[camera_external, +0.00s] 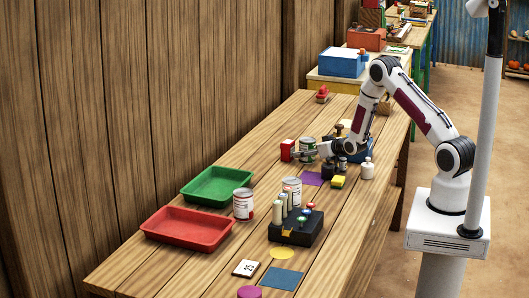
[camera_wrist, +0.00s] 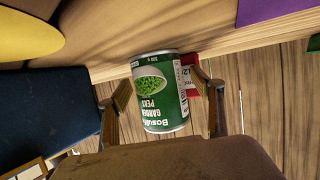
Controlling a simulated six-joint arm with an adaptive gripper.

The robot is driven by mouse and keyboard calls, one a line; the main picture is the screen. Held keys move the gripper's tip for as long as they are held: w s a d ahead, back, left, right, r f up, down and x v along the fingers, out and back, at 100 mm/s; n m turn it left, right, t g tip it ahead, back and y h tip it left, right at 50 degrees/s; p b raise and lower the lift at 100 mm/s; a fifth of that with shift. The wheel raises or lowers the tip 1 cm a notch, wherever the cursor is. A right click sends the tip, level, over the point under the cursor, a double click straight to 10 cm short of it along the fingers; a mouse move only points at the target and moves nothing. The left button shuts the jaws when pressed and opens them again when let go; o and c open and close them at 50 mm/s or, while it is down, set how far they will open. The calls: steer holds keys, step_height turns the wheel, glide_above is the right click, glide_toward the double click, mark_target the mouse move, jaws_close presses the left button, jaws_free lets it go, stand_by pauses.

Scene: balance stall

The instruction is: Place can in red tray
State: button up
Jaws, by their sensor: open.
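A green can with a peas label (camera_wrist: 163,95) sits between the two fingers of my gripper (camera_wrist: 160,82) in the wrist view; the fingers are open at its sides, and I cannot tell if they touch it. In the external view the green can (camera_external: 307,143) stands on the table, partly hidden by my gripper (camera_external: 305,154). Two white-and-red cans, one near the trays (camera_external: 243,205) and one farther right (camera_external: 291,188), stand upright on the table. The red tray (camera_external: 188,228) lies at the left front and looks empty.
A green tray (camera_external: 217,187) lies behind the red tray. A black block with posts (camera_external: 296,230) stands at the front right. Weights (camera_external: 367,170) and a yellow block (camera_external: 338,182) are near my gripper.

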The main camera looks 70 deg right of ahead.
mark_target(308, 139)
steer(key=c, duration=1.6)
steer(key=shift+o, duration=0.2)
steer(key=shift+r, duration=0.25)
steer(key=shift+r, duration=4.8)
